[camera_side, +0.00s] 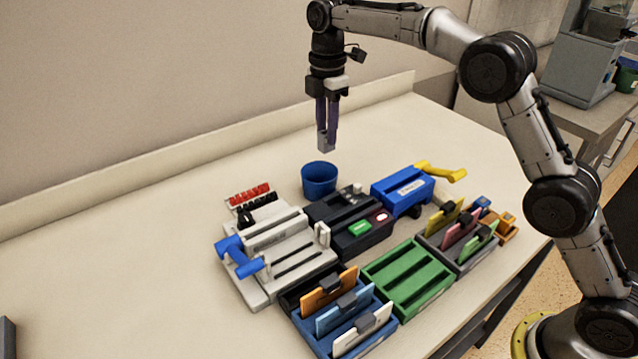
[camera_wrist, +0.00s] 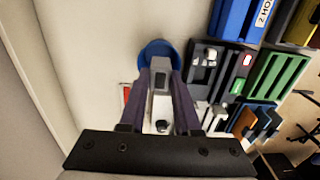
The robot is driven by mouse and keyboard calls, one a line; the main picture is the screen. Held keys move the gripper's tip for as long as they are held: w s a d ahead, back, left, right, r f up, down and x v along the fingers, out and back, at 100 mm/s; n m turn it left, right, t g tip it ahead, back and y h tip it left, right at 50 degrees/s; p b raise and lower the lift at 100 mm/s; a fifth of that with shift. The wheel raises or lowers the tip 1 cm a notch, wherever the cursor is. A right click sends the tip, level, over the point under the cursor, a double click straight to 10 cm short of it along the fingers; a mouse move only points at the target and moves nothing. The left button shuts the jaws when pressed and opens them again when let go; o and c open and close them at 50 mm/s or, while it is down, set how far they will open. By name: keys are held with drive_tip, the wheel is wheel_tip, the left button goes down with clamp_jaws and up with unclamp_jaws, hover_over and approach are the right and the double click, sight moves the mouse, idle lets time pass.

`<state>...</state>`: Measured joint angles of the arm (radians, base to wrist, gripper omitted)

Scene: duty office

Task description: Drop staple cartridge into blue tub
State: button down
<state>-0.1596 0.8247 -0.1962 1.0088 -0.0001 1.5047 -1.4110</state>
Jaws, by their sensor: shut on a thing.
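My gripper (camera_side: 326,132) points down and is shut on a small grey-white block, the staple cartridge (camera_side: 326,146). The cartridge hangs a short way above the blue tub (camera_side: 319,182), which stands on the table behind the machines. In the wrist view my gripper (camera_wrist: 161,88) holds the cartridge (camera_wrist: 160,104) between its two dark purple fingers. The blue tub (camera_wrist: 158,46) shows just beyond the fingertips, partly covered by the cartridge and fingers. The tub's inside is mostly hidden there.
A black device with green and red buttons (camera_side: 350,222) stands close by the tub. A blue box with a yellow handle (camera_side: 402,188), a pale machine with a blue lever (camera_side: 275,254) and a green tray (camera_side: 408,278) crowd the front. Table (camera_side: 130,235) to the left is clear.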

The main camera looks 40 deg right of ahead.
drive_tip(key=shift+f, duration=0.6)
drive_tip(key=c, duration=0.5)
unclamp_jaws()
drive_tip(key=shift+c, duration=0.2)
drive_tip(key=shift+r, duration=0.1)
wheel_tip(320, 180, up, 6)
drive_tip(key=shift+r, duration=0.7)
